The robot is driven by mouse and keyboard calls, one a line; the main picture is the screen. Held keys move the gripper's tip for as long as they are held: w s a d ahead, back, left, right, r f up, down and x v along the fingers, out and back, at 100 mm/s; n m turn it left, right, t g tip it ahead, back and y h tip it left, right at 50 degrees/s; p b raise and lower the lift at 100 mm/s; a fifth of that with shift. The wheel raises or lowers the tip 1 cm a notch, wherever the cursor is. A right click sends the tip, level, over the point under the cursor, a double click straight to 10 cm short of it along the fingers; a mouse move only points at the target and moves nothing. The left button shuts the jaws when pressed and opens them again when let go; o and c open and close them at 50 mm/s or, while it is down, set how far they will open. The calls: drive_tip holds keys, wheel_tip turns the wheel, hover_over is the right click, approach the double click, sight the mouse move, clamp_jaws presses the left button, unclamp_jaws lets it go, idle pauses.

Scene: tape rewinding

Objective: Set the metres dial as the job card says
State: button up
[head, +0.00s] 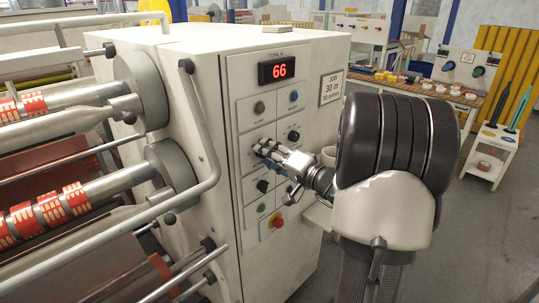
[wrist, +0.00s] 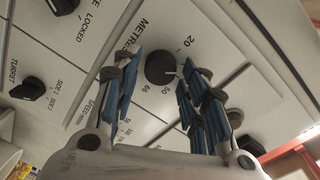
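The metres dial (wrist: 160,68) is a round black knob on the pale panel in the wrist view, below the word METRES. The label there is hidden by my finger. My gripper (wrist: 162,88) is open, with blue-padded fingers on either side of the dial and a visible gap to it. In the head view my gripper (head: 262,150) is at the panel and hides the dial. The job card (head: 331,87) reads JOB 30 m, with a smaller line reading 50 m/min.
A red display (head: 280,70) shows 66. Other knobs are close by, including the turret knob (wrist: 29,89) and a locked-labelled knob (wrist: 63,5). A red stop button (head: 278,223) is lower on the panel. A bent rail (head: 205,140) and rollers stand at left.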

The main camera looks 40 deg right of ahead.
drive_tip(key=shift+o, duration=0.5)
drive_tip(key=shift+s, duration=0.1)
drive_tip(key=s, duration=1.2)
drive_tip(key=shift+d+r, duration=0.25)
drive_tip(key=shift+w, duration=0.1)
